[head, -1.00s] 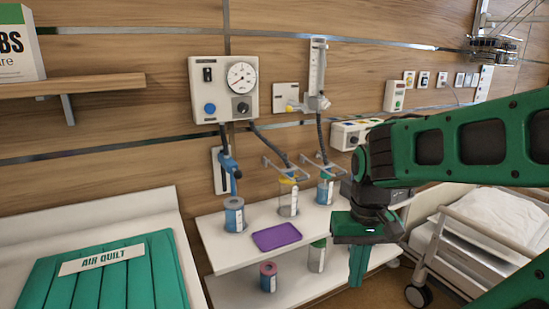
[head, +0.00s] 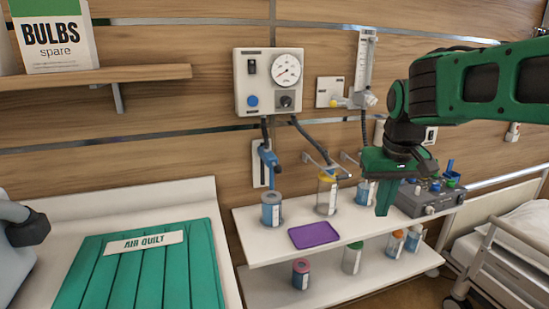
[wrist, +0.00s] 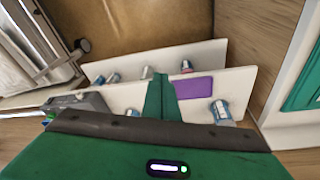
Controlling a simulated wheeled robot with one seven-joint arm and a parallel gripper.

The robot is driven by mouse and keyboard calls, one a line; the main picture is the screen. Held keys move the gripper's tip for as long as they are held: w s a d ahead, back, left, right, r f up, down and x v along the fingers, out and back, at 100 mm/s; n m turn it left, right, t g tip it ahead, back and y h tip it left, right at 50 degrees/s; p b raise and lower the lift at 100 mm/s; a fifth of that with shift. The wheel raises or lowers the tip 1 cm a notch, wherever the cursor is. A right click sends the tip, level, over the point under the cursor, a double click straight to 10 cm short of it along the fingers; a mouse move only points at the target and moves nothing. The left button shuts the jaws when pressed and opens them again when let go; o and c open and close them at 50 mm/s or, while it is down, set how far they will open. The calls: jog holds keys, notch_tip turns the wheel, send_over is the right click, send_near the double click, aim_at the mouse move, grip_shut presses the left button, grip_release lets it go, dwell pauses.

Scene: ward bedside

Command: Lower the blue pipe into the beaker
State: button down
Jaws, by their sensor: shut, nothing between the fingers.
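The blue pipe (head: 268,160) hangs by the wall on a dark hose, in front of a white plate. Its lower end is just above a grey-topped beaker with a blue label (head: 271,212) on the upper shelf; I cannot tell whether it reaches inside. A yellow-topped clear beaker (head: 327,195) and a blue-labelled one (head: 363,194), partly hidden by my gripper, stand to the right. My green gripper (head: 383,198) is shut and empty, pointing down, right of the pipe and apart from it. Its fingers (wrist: 160,98) also show in the wrist view.
A purple mat (head: 314,235) lies on the upper shelf (head: 268,248). A grey device with knobs (head: 428,202) stands at its right end. Several jars stand on the lower shelf (head: 335,285). A bed (head: 515,235) is at right, a green quilt (head: 140,275) at left.

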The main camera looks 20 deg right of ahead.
jog(key=w+a+r+n+t+y, duration=0.1)
jog(key=w+a+r+n+t, duration=0.35)
jog(key=w+a+r, duration=1.4)
send_over(278, 168)
jog(key=f, duration=0.6)
jog(key=w+f, duration=0.1)
jog(key=f, duration=0.3)
jog(key=shift+f, duration=0.1)
jog(key=shift+s+f, duration=0.2)
jog(key=shift+f, duration=0.35)
jog(key=shift+s+f, duration=0.2)
jog(key=shift+f, duration=0.95)
jog(key=shift+s+f, duration=0.1)
jog(key=shift+f, duration=0.05)
